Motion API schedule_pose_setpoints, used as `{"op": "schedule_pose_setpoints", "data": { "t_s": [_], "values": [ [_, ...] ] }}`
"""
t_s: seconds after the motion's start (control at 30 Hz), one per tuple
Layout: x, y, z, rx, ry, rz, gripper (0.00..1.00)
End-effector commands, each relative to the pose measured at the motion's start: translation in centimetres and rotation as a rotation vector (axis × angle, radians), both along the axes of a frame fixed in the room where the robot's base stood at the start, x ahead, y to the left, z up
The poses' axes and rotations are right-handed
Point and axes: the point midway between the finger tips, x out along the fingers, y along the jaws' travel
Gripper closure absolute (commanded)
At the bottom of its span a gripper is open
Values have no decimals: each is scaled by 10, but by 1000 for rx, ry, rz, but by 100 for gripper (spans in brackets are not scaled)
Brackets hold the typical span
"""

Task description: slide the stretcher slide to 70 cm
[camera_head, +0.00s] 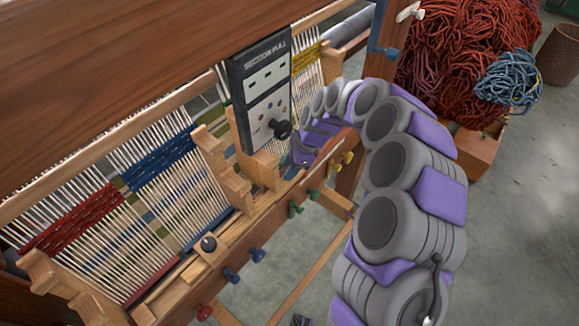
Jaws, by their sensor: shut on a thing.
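A small wooden block with a black knob (208,244) sits on the loom's front wooden rail (240,227), left of the control box; it may be the stretcher slide, but I cannot be sure. No centimetre marks are readable. My purple and grey arm curves in from the lower right to the rail's far right part. My gripper (303,160) is there, just right of the black control box, low against the rail. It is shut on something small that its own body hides. It is well apart from the black-knobbed block.
The black control box (262,92) marked "SECTION PULL" stands close beside my gripper. Upright notched wooden pieces (212,165) and stretched warp threads (165,165) lie behind the rail. Coloured pegs (231,275) stick out in front. Red wool (455,60) is piled at the upper right.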

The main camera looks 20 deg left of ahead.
Motion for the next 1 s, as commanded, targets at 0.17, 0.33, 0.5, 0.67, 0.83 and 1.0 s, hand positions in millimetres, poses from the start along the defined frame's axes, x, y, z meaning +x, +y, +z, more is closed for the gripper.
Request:
{"op": "schedule_pose_setpoints", "data": {
  "t_s": [0.17,0.33,0.5,0.67,0.83,1.0],
  "values": [
    [21,-8,3,-3,-3,-6,100],
    [44,-18,2,-4,-4,-6,100],
    [65,-27,2,-3,-4,-7,100],
    [82,-34,1,-1,-3,-5,100],
    [91,-36,1,1,-5,-1,100],
    [91,-36,1,4,-4,1,100]
  ]
}}
